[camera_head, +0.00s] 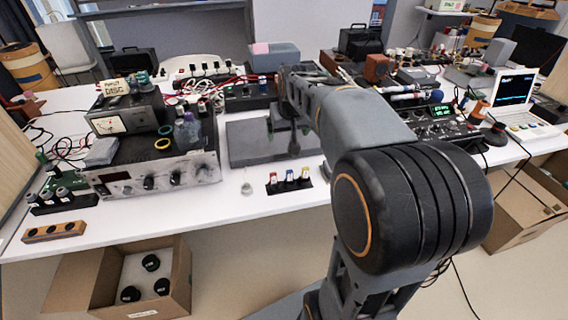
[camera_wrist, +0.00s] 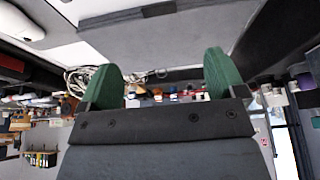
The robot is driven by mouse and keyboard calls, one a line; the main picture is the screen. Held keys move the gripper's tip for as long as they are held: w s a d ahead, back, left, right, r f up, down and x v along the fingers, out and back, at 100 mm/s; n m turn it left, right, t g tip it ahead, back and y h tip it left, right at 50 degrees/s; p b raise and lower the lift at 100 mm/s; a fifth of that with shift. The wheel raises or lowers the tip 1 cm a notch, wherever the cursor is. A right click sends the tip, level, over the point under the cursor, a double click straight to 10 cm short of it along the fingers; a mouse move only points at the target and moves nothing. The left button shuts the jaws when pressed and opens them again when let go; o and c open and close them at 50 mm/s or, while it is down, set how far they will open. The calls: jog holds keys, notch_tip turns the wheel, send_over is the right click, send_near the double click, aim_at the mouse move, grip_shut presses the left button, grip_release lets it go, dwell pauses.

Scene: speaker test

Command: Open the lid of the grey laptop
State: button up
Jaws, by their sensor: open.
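The grey laptop (camera_head: 252,142) lies flat and looks closed on the white table, in the middle of the head view. Its grey slab also shows at the top of the wrist view (camera_wrist: 180,38), with a dark strip on its edge. My gripper (camera_wrist: 164,62) is open, its two green fingers apart with nothing between them. In the head view my gripper (camera_head: 284,122) is over the laptop's right part, partly hidden by my arm. Whether a finger touches the laptop, I cannot tell.
A metal amplifier box (camera_head: 150,165) stands left of the laptop. A small strip with coloured knobs (camera_head: 289,181) lies in front. A white open laptop (camera_head: 512,100) stands at the far right. A cardboard box (camera_head: 177,278) is on the floor.

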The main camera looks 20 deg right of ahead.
aim_at(283, 156)
jog(key=b+x, duration=0.2)
jog(key=x, duration=1.1)
jog(key=shift+w+d+f+b, duration=0.2)
jog(key=shift+f+b, duration=0.1)
jog(key=shift+c, duration=0.3)
